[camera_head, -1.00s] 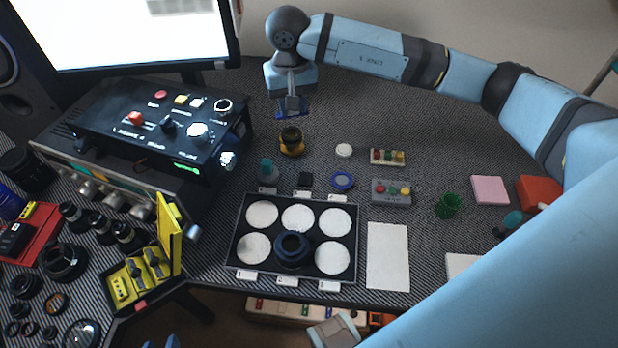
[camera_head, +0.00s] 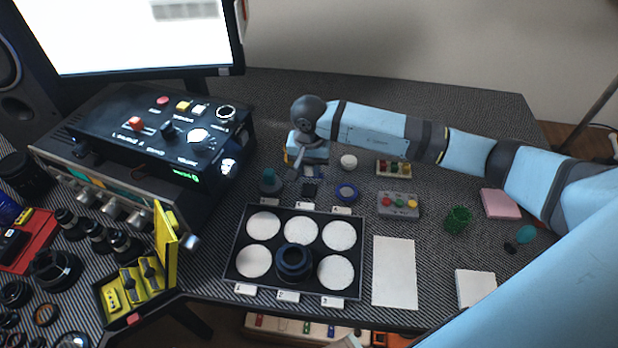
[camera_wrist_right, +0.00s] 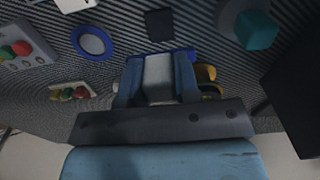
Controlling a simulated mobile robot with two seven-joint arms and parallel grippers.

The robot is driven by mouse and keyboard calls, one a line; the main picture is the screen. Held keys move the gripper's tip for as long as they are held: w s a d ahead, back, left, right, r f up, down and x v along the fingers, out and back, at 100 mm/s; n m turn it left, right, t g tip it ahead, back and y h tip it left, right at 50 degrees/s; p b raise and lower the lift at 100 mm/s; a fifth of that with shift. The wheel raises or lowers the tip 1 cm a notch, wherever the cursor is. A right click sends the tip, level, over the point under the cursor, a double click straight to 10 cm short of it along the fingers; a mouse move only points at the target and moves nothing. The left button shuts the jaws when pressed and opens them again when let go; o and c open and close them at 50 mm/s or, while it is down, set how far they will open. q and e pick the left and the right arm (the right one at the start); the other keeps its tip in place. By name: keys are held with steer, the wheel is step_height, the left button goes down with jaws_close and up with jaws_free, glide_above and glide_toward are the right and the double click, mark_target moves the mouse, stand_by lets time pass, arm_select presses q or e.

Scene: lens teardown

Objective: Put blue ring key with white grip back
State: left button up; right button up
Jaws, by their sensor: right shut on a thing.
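My right gripper (camera_head: 303,168) is over the back middle of the table, behind the black tray. In the right wrist view it (camera_wrist_right: 157,80) is shut on the key's white grip (camera_wrist_right: 158,74). A blue bar of the key (camera_wrist_right: 170,52) crosses just past the fingertips. In the head view my gripper mostly hides the key. A separate blue ring with a white centre (camera_head: 346,192) lies on the table, right of the gripper; it also shows in the right wrist view (camera_wrist_right: 92,41). My left gripper is not in view.
The black tray (camera_head: 229,262) has white pads and a dark lens ring (camera_head: 294,262). Close to my gripper are a teal-topped grey piece (camera_head: 270,183), a black square (camera_head: 309,189), a white disc (camera_head: 348,161) and a partly hidden yellow-based piece (camera_wrist_right: 206,73). The control box (camera_head: 165,135) stands left.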

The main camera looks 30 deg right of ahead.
mark_target(309, 190)
steer(key=shift+f, duration=2.35)
steer(key=shift+f+b, duration=0.55)
steer(key=shift+b, duration=0.1)
steer(key=o, duration=1)
